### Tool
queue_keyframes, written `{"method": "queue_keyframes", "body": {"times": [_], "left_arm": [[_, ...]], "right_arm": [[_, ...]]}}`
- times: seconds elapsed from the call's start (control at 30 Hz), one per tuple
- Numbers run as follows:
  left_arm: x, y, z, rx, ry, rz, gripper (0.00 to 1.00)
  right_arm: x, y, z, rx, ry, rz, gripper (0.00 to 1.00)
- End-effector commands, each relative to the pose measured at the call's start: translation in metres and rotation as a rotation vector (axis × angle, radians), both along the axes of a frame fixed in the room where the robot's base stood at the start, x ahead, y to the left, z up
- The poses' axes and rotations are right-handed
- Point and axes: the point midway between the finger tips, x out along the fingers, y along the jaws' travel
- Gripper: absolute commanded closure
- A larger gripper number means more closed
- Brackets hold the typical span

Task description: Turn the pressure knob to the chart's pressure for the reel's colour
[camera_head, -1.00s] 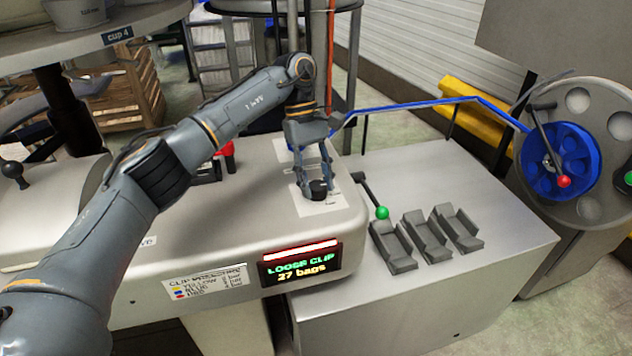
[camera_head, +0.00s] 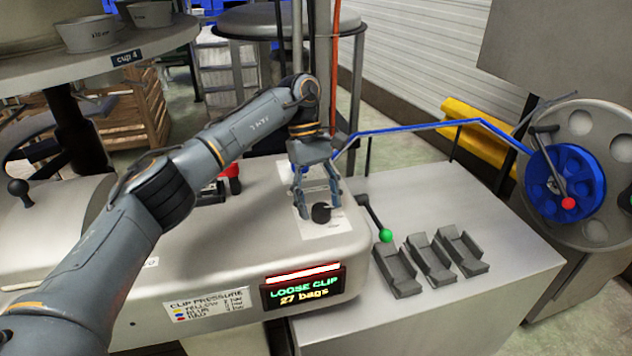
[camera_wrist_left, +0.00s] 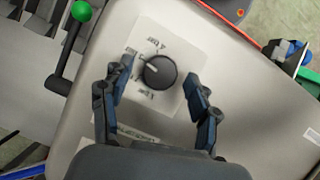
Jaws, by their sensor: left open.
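The black pressure knob (camera_head: 320,212) sits on a white dial plate on the grey machine top. In the left wrist view the knob (camera_wrist_left: 159,72) has a white mark at its upper left, toward a label too small to read surely. My left gripper (camera_head: 319,207) is open, its fingers (camera_wrist_left: 160,69) spread on either side of the knob, with gaps showing. The chart (camera_head: 207,304), headed CLIP PRESSURE, lists yellow, blue and red on the machine front; its figures are too blurred to read. The reel (camera_head: 565,182) is blue. My right gripper is not in view.
A lever with a green ball (camera_head: 386,236) stands right of the dial, beside grey clip holders (camera_head: 430,257). A display (camera_head: 303,287) reads LOOSE CLIP, 27 bags. A blue strand (camera_head: 420,127) runs from the reel to the machine. A red part (camera_head: 231,178) stands left of the dial.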

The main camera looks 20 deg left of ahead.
Motion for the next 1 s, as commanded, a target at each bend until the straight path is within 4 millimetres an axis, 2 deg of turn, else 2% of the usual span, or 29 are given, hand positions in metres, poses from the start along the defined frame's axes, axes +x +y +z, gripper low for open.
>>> {"method": "queue_keyframes", "body": {"times": [0.4,0.7,1.0], "left_arm": [[0.023,0.023,0.081,0.000,-0.004,0.004,0.39],[0.029,0.030,0.101,0.001,0.003,-0.001,0.39],[0.030,0.032,0.106,0.000,-0.001,0.000,0.39]], "right_arm": [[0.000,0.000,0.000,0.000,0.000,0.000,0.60],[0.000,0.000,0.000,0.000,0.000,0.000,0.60],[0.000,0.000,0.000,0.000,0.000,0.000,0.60]]}}
